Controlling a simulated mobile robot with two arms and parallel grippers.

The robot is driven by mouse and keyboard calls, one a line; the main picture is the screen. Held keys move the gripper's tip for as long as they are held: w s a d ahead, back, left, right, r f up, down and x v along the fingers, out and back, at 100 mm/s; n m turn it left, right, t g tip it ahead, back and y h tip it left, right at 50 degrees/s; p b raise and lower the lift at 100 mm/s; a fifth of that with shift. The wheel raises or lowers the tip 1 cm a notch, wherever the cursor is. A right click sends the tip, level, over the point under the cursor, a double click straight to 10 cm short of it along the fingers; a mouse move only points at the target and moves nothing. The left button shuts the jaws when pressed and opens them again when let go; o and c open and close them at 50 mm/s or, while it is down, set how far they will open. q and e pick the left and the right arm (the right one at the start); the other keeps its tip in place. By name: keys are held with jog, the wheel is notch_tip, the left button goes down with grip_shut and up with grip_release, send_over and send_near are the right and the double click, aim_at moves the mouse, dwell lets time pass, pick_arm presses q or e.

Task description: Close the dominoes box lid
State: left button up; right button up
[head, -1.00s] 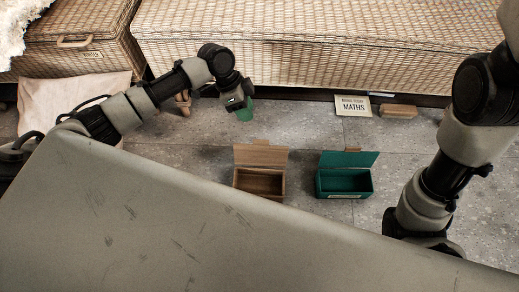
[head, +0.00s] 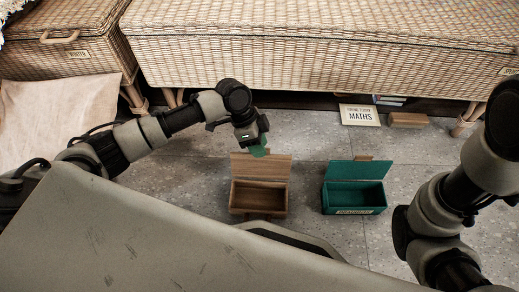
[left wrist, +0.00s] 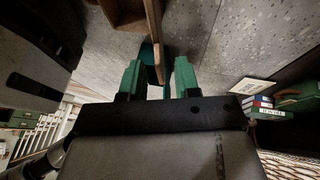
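Two open boxes stand on the grey floor: a wooden box (head: 258,209) and, to its right, a green box (head: 350,209) with a front label too small to read surely. I cannot tell from the lettering which is the dominoes box. Each has its lid raised at the back: the wooden lid (head: 270,168) and the green lid (head: 360,170). My left gripper (head: 259,151) is at the wooden lid's top edge. In the left wrist view its green fingers (left wrist: 159,79) are apart, with the wooden lid (left wrist: 153,38) edge-on between them; contact is unclear. My right gripper is out of view.
Wicker benches (head: 330,55) line the back. A MATHS sign (head: 360,115) and a wooden block (head: 408,120) lie on the floor before them. A pale cloth (head: 55,115) hangs at left. The floor between the two boxes is clear.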

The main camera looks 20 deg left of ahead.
pick_arm(q)
jog(key=shift+d+f, duration=0.15)
jog(key=shift+f, duration=0.1)
grip_shut()
